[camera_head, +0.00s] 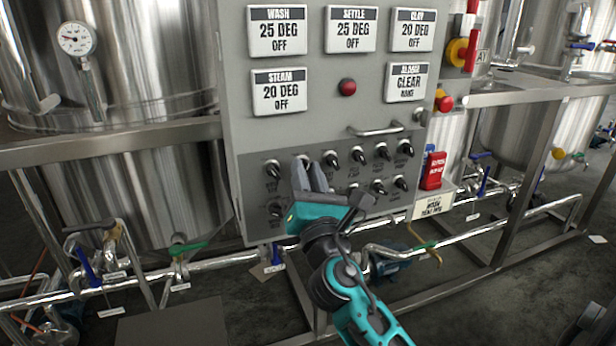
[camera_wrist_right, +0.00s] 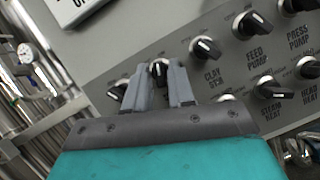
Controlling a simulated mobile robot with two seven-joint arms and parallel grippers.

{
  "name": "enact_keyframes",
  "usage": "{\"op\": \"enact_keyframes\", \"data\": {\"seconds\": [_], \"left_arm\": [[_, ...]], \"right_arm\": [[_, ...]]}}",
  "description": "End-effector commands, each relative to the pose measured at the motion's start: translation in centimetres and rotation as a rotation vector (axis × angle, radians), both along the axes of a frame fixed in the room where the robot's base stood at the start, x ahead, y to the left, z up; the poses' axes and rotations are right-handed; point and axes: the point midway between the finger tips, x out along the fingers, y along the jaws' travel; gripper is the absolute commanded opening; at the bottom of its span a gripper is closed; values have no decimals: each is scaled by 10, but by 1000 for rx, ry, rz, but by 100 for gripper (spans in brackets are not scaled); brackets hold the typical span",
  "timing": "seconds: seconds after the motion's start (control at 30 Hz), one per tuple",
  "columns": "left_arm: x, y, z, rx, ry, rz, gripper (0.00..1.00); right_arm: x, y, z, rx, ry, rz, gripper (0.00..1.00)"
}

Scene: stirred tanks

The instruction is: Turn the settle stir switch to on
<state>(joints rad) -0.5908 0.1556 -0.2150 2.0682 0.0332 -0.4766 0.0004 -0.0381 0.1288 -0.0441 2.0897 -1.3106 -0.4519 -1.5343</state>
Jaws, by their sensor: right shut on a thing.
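My right gripper (camera_head: 318,178) reaches up to the dark switch strip of the grey control panel (camera_head: 300,120). In the wrist view its two grey fingers (camera_wrist_right: 168,84) are shut on a black rotary switch (camera_wrist_right: 158,69), directly left of the clay stir switch (camera_wrist_right: 205,48). The held switch fits the settle stir switch by its place in the upper row; its label is hidden behind the fingers. Its pointer direction is hard to tell. The settle display (camera_head: 351,30) reads 25 DEG OFF. My left gripper is not in view.
Other switches crowd close by: one at the left (camera_head: 272,170), the feed pump switch (camera_wrist_right: 253,24) and a lower row. A bar handle (camera_head: 375,129) juts out above.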

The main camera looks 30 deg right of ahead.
Motion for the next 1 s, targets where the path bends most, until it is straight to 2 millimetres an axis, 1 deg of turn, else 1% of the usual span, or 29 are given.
{"op": "enact_keyframes", "data": {"seconds": [0.2,0.4,0.93,0.97,1.0], "left_arm": [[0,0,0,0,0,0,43],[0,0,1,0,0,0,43],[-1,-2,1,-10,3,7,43],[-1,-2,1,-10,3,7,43],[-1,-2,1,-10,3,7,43]], "right_arm": [[0,1,0,123,-29,1,0],[0,1,1,182,-44,1,0],[0,1,0,205,-49,1,0],[0,1,0,205,-49,1,24],[0,1,0,205,-49,1,28]]}}
